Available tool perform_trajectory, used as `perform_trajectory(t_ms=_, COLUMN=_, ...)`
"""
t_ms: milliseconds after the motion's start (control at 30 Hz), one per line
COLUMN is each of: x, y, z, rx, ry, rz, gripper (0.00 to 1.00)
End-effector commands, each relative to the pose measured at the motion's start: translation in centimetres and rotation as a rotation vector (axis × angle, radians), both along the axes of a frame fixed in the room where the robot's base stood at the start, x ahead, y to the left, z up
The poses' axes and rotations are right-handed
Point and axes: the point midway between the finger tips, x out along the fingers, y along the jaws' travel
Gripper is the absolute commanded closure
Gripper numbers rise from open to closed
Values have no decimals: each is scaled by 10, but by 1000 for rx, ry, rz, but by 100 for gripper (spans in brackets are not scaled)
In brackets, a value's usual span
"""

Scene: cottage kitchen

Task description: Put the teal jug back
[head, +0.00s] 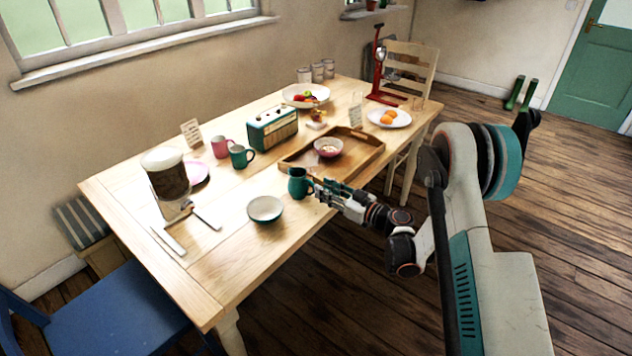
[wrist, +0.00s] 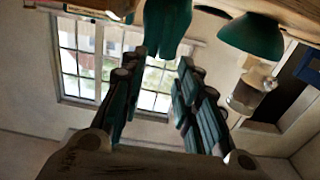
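The teal jug (head: 298,184) stands upright on the table near its front edge, to the right of a bowl. My gripper (head: 321,190) is at the jug's right side, its fingers pointing toward it. In the wrist view, which appears upside down, the jug (wrist: 167,26) shows at the top centre, in line with the gap between the fingers. My gripper (wrist: 157,75) is open, with nothing visible between its two teal fingers. I cannot tell whether a fingertip touches the jug.
A bowl (head: 265,209) is left of the jug. A wooden tray (head: 366,160) holding a pink bowl (head: 328,147) lies behind it. A teal mug (head: 241,156), a pink mug (head: 221,147) and a radio (head: 272,128) stand farther back.

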Motion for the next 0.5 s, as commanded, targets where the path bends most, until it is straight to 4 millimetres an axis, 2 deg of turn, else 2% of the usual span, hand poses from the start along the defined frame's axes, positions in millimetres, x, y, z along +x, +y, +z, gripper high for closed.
perform_trajectory(t_ms=33, x=-6, y=-11, z=3, rx=0, ry=0, rz=-3, gripper=71)
perform_trajectory(t_ms=233, x=-27, y=-36, z=0, rx=0, ry=0, rz=-2, gripper=71)
perform_trajectory(t_ms=500, x=-38, y=-49, z=-1, rx=0, ry=0, rz=0, gripper=71)
